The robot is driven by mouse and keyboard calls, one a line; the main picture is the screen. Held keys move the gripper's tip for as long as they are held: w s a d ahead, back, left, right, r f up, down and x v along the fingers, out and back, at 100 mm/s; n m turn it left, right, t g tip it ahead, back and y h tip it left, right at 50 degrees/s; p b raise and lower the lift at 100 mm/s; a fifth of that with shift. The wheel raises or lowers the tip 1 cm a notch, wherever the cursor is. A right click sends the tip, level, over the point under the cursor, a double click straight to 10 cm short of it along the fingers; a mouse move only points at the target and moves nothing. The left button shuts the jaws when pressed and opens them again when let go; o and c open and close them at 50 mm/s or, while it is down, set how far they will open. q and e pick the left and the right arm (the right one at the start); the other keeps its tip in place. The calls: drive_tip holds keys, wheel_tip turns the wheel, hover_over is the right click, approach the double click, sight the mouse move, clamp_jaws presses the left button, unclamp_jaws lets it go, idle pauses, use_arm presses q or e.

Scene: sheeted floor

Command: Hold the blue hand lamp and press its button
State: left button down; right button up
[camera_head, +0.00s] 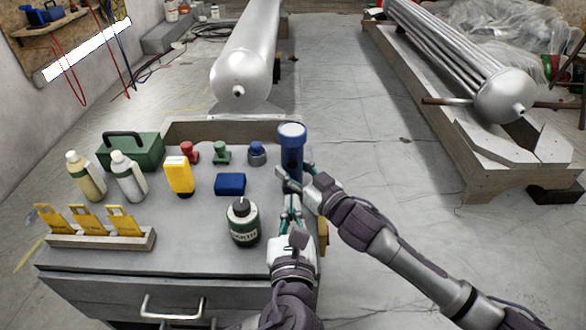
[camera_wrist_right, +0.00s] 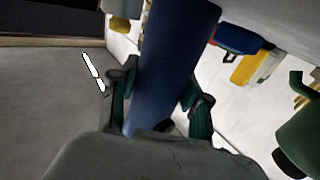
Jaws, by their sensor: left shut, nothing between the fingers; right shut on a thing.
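In the right wrist view the lamp (camera_wrist_right: 175,60) is a dark blue cylinder between the two green fingers (camera_wrist_right: 160,105). My left gripper (camera_head: 291,208) is shut and empty, just below the lamp and the right gripper. Whether it touches the lamp is hard to tell. I cannot make out the lamp's button.
On the grey workbench (camera_head: 110,253) stand a green toolbox (camera_head: 146,153), bottles, a yellow lamp (camera_head: 179,175), a blue box (camera_head: 230,184), several small stamp-like items and a dark green canister (camera_head: 243,223). A rack of yellow pieces (camera_head: 85,223) is at left.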

sight(291, 174)
idle(0.3)
